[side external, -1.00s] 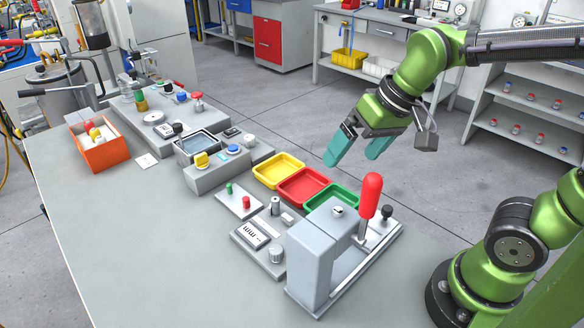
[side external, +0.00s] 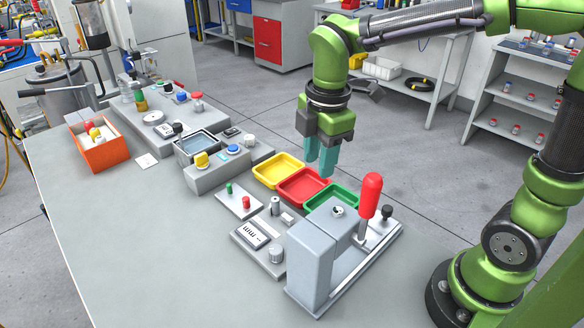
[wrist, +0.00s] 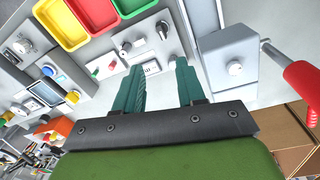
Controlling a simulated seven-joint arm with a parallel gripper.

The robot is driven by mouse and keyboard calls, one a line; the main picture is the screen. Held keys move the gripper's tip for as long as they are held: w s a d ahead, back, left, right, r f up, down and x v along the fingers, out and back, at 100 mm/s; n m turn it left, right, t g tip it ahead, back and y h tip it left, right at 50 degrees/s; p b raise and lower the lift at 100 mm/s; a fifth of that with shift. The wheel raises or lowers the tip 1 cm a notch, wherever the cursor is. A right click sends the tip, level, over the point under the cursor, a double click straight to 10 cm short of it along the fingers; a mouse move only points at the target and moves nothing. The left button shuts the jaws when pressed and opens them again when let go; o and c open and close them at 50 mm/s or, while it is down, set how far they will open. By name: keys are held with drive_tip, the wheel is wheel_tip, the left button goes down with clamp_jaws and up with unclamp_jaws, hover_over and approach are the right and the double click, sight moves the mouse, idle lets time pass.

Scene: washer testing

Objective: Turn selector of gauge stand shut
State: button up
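A low grey unit with a small white display (side external: 252,235) looks like the gauge stand, though no label is legible. It has a silver round knob (side external: 276,254) at its front and an upright dark-topped knob (side external: 275,205) at its back. I cannot tell how the selector is set. My gripper (side external: 319,168) points down above the trays, well above the table. In the wrist view its teal fingers (wrist: 160,75) are apart with nothing between them.
A grey press-like frame with a red-handled lever (side external: 369,195) stands at the front right. Yellow (side external: 262,183), red (side external: 291,196) and green (side external: 345,196) trays lie behind the unit. Green and red buttons (side external: 246,203) sit beside it. The table's left front is clear.

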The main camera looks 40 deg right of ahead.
drive_tip(key=f+n, duration=0.1)
drive_tip(key=f, duration=0.5)
drive_tip(key=f+n, duration=0.1)
drive_tip(key=f, duration=0.5)
drive_tip(key=w+a+f, duration=0.1)
drive_tip(key=f, duration=0.4)
drive_tip(key=shift+w+f+n+g, duration=0.1)
drive_tip(key=shift+f+n+g, duration=0.3)
clamp_jaws()
